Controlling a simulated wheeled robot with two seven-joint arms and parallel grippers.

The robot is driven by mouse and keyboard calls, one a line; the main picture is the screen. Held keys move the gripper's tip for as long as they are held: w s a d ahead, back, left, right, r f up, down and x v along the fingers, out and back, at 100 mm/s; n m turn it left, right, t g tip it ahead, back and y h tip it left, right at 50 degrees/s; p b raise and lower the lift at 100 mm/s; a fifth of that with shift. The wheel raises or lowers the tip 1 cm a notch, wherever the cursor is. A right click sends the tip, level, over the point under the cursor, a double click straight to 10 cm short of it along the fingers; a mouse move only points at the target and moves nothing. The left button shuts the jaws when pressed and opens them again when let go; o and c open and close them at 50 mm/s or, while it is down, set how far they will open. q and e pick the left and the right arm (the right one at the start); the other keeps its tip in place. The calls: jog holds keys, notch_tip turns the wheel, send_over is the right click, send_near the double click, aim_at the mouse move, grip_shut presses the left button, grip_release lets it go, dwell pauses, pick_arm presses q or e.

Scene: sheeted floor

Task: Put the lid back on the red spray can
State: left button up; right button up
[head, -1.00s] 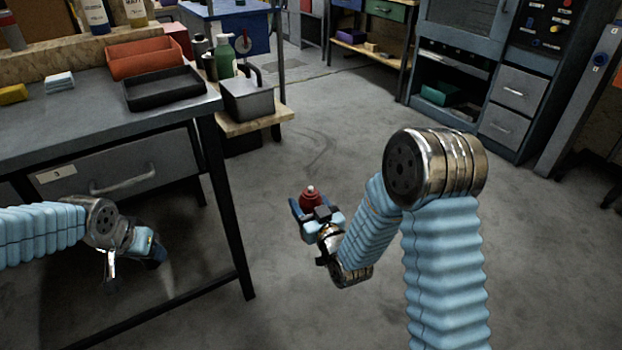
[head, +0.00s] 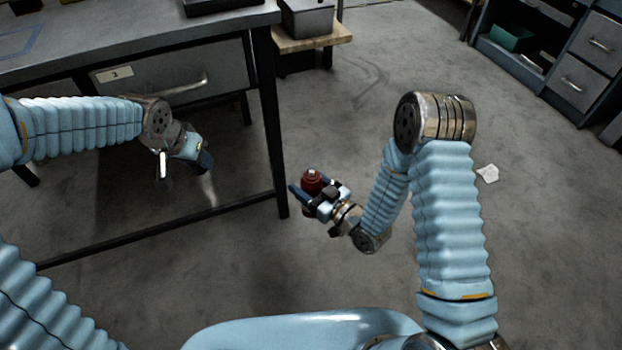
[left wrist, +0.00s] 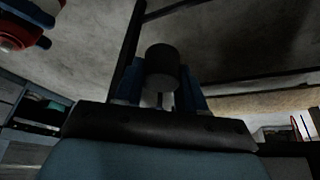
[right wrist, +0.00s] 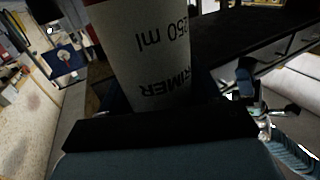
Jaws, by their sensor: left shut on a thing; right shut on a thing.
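The red spray can (head: 312,178) is upright in my right gripper (head: 318,198), beside the workbench leg, its bare top with a pale nozzle facing up. In the right wrist view its pale label (right wrist: 150,50) reads "250 ml". My left gripper (head: 200,160) is in front of the bench's drawer, left of the can and apart from it. In the left wrist view it is shut on a dark grey cylindrical lid (left wrist: 162,68), between blue fingers. The lid is not clear in the head view. The can's red part (left wrist: 14,38) shows at the left wrist view's upper left corner.
The workbench (head: 130,45) with its drawer (head: 165,75) stands at the left; its black leg (head: 268,120) comes down between my grippers. A grey bin (head: 306,18) sits on a low wooden shelf behind. A white scrap (head: 487,173) lies on open floor at right.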

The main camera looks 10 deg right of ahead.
pick_arm(q)
jog(key=shift+w+d+m, duration=0.15)
jog(key=shift+d+m, duration=0.15)
jog(key=shift+d, duration=0.15)
jog(key=w+d+m+g+h, duration=0.1)
jog(key=d+m+g+h, duration=0.2)
jog(key=d+m, duration=0.9)
notch_tip(320, 180, up, 3)
jog(key=m+g, duration=0.4)
jog(key=m, duration=0.4)
send_over(312, 171)
jog(key=shift+s+f, duration=0.1)
jog(key=shift+f, duration=0.05)
jog(key=shift+f, duration=2.05)
jog(key=shift+f, duration=0.85)
